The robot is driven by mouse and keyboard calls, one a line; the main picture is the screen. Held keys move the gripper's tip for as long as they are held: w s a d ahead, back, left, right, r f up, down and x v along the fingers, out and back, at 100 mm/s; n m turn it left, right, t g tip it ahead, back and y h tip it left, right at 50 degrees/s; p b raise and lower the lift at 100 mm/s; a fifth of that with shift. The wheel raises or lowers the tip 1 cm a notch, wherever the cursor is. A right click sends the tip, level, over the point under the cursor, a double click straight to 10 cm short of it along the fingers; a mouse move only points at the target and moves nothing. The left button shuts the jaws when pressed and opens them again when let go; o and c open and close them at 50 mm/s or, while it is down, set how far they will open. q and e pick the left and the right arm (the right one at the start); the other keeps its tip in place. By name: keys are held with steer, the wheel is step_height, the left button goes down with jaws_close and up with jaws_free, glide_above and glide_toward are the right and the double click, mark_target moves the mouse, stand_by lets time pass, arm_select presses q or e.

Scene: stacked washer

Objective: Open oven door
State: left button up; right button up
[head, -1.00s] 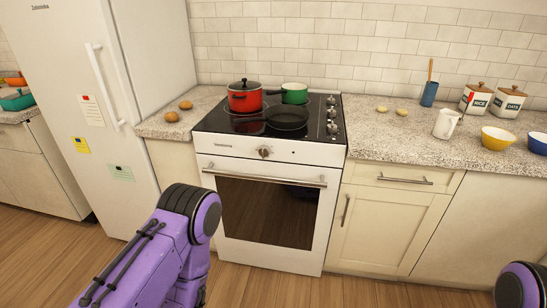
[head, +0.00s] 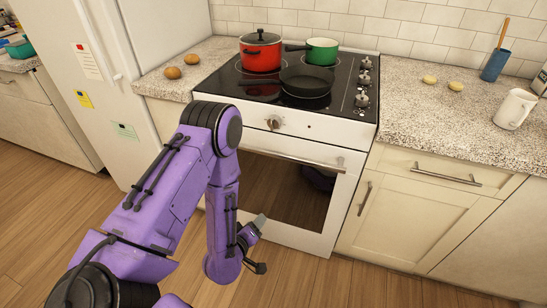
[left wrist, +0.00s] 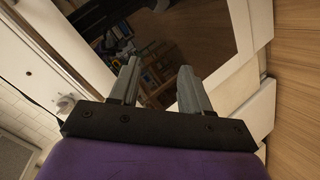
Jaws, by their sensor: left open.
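The white oven stands in the middle of the head view, with its dark glass door (head: 285,190) shut. A silver bar handle (head: 300,160) runs along the door's top edge; my left arm hides its left part. My left gripper (head: 261,243) is low in front of the door, below the handle, and apart from it. In the left wrist view its two grey fingers (left wrist: 158,82) are spread with nothing between them. The dark door glass (left wrist: 185,40) lies beyond the fingers. My right gripper is not in view.
A red pot (head: 260,54), a green pan (head: 322,51) and a dark frying pan (head: 306,82) sit on the cooktop. A white fridge (head: 150,35) is at the left. A cream cabinet (head: 415,215) is at the right. The wooden floor (head: 300,280) before the oven is clear.

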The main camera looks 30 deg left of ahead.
arm_select(q)
steer(key=w+a+r+n+t+b, duration=0.1)
steer(key=w+a+r+n+t, duration=0.1)
steer(key=w+r+n+t, duration=0.3)
steer(key=n+t+y, duration=0.2)
steer(key=n, duration=0.1)
glide_toward(267, 152)
steer(key=x, duration=0.3)
steer(key=p+x, duration=0.1)
steer(key=x, duration=0.3)
steer(key=f+x, duration=0.1)
steer(key=x, duration=0.2)
steer(key=shift+w+a+r, duration=0.1)
steer(key=shift+w+a, duration=0.3)
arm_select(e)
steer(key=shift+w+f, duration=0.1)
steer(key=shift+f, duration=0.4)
arm_select(q)
jaws_close()
steer(key=shift+d, duration=0.1)
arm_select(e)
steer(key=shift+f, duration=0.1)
